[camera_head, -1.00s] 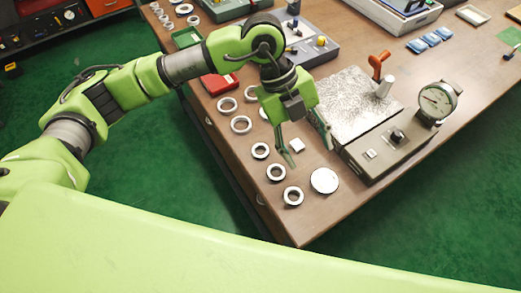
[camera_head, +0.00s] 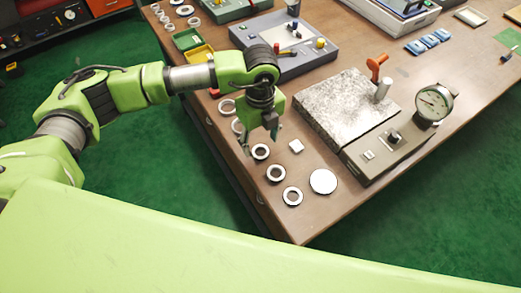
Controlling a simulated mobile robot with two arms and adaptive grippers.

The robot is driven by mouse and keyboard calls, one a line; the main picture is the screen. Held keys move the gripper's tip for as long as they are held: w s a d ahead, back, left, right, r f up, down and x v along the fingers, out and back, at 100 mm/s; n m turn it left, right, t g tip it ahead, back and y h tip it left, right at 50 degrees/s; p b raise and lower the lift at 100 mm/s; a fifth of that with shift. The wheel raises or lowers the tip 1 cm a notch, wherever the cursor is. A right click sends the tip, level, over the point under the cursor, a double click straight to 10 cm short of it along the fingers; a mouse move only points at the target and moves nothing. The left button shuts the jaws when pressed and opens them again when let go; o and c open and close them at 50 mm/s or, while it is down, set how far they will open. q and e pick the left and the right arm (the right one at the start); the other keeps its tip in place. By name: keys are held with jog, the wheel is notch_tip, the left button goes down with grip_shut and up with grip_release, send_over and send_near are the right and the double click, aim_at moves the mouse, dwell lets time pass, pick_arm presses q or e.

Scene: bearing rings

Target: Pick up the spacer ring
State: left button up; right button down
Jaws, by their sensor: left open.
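Several metal rings lie in a line along the near left edge of the brown table. They include a ring (camera_head: 227,106) at the back, one (camera_head: 237,127) partly hidden by my gripper, one (camera_head: 260,152) just below the fingers, one (camera_head: 276,173) and one (camera_head: 292,197) nearest the front. I cannot tell which is the spacer ring. My left gripper (camera_head: 261,142) is open, points down and hangs over the ring line with nothing seen between its fingers. My right gripper is not in view.
A pale round disc (camera_head: 322,181) and a small white block (camera_head: 296,146) lie right of the rings. A speckled plate (camera_head: 345,108) and a dial gauge (camera_head: 434,103) stand further right. A yellow tray (camera_head: 199,57) and green tray (camera_head: 186,39) sit behind my forearm.

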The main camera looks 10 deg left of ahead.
aim_at(261, 151)
pick_arm(q)
jog(key=shift+w+f+p, duration=0.15)
jog(key=shift+f+p, duration=0.45)
jog(key=shift+f, duration=1.65)
jog(key=shift+c, duration=0.5)
jog(key=c, duration=1.2)
jog(key=shift+r, duration=0.1)
